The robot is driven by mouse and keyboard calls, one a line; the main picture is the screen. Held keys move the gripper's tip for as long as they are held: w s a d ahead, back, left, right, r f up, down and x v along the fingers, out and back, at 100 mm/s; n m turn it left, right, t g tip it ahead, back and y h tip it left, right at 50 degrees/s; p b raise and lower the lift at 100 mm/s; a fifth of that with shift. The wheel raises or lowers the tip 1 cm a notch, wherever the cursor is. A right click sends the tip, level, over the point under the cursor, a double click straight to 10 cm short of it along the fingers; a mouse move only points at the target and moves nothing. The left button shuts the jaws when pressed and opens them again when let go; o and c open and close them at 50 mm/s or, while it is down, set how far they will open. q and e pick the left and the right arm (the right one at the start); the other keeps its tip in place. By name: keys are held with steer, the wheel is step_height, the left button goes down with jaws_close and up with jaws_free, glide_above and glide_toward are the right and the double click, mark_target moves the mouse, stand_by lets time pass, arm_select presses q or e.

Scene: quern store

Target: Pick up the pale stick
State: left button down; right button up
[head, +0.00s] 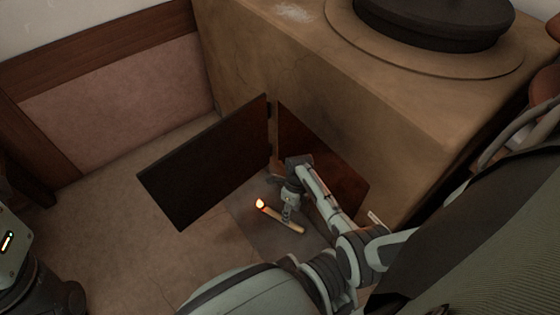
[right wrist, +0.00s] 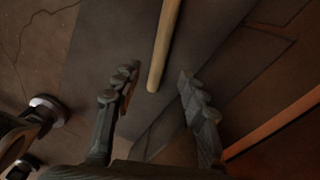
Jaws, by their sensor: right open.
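The pale stick (head: 285,220) lies on a dark grey slab of floor in front of the stone block, its upper-left end glowing orange. My right gripper (head: 287,214) points down over the middle of the stick and hides part of it. In the right wrist view the stick (right wrist: 165,40) runs down from the top edge, and its plain near end lies between the two open fingers (right wrist: 157,82), with a gap on each side. I cannot tell the exact height of the fingers over it. My left gripper is not in view.
A dark door panel (head: 205,165) stands open left of the gripper. A brown panel (head: 325,165) is close behind my right arm. The large stone block (head: 350,95) carries a dark round stone (head: 435,25). The tiled floor (head: 120,215) at left is clear.

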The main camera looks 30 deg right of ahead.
mark_target(280, 218)
steer(key=f+b, duration=0.2)
steer(key=f, duration=0.1)
steer(key=f+b, duration=0.1)
steer(key=f, duration=0.1)
steer(key=shift+s+a+f, duration=0.15)
steer(key=shift+a+f, duration=0.1)
steer(key=shift+a, duration=0.1)
jaws_close()
